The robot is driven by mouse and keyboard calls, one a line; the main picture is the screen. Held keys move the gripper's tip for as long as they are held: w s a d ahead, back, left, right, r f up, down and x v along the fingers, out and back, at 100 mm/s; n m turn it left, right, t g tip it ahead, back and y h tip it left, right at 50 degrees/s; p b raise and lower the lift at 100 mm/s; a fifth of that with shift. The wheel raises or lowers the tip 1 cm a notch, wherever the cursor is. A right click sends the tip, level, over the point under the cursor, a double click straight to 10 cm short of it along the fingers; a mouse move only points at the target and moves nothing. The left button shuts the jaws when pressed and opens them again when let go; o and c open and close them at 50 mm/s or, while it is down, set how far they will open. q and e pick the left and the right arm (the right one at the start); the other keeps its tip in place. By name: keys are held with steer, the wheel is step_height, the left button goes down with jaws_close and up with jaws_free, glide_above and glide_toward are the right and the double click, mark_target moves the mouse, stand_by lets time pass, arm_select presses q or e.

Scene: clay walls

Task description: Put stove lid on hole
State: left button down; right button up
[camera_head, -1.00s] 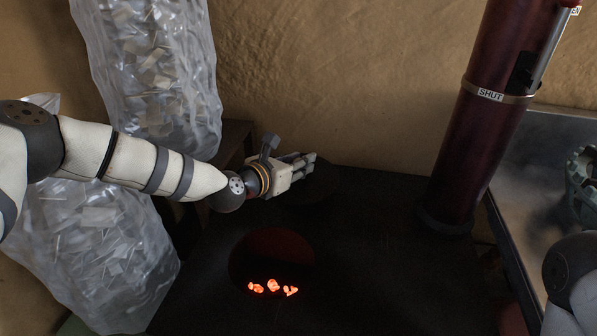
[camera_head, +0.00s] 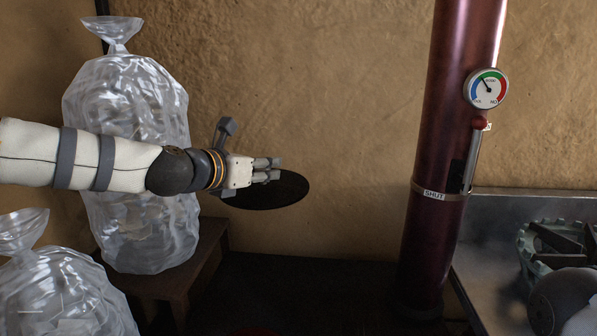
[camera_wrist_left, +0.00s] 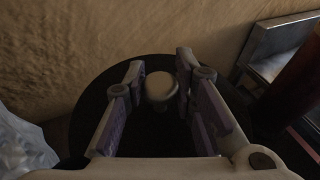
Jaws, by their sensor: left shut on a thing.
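My left gripper (camera_head: 266,170) is shut on the stove lid (camera_head: 282,192), a flat dark round disc. The lid is held in the air, roughly level, above the black stove top (camera_head: 325,290). In the left wrist view the lid's pale round knob (camera_wrist_left: 161,87) sits between the fingers, with the dark disc (camera_wrist_left: 88,98) spread beneath. The stove hole (camera_head: 255,331) shows only as a faint red sliver at the bottom edge of the head view. My right gripper is out of view; only part of my right arm shows at lower right.
A dark red stovepipe (camera_head: 435,220) with a round gauge (camera_head: 486,88) rises right of the lid. Clear bags (camera_head: 130,100) stand at left, one on a brown wooden stand (camera_head: 195,262). A metal counter (camera_head: 500,225) with a greenish burner ring (camera_head: 530,250) lies at right.

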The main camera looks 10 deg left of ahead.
arm_select(q)
steer(key=s+a+f+m+h, duration=0.1)
steer(key=s+a+f, duration=0.5)
steer(key=f, duration=0.3)
steer(key=s+d+f+m+g+h, duration=0.1)
steer(key=s+f+m+g+h, duration=0.1)
steer(key=s, duration=0.9)
steer(key=s+d+f+m+g+h, duration=0.1)
steer(key=s+f+m+g+h, duration=0.2)
steer(key=s, duration=0.8)
steer(key=shift+s+d+f, duration=0.15)
steer(key=shift+d+f, duration=0.15)
steer(key=shift+f, duration=0.4)
steer(key=shift+f, duration=0.1)
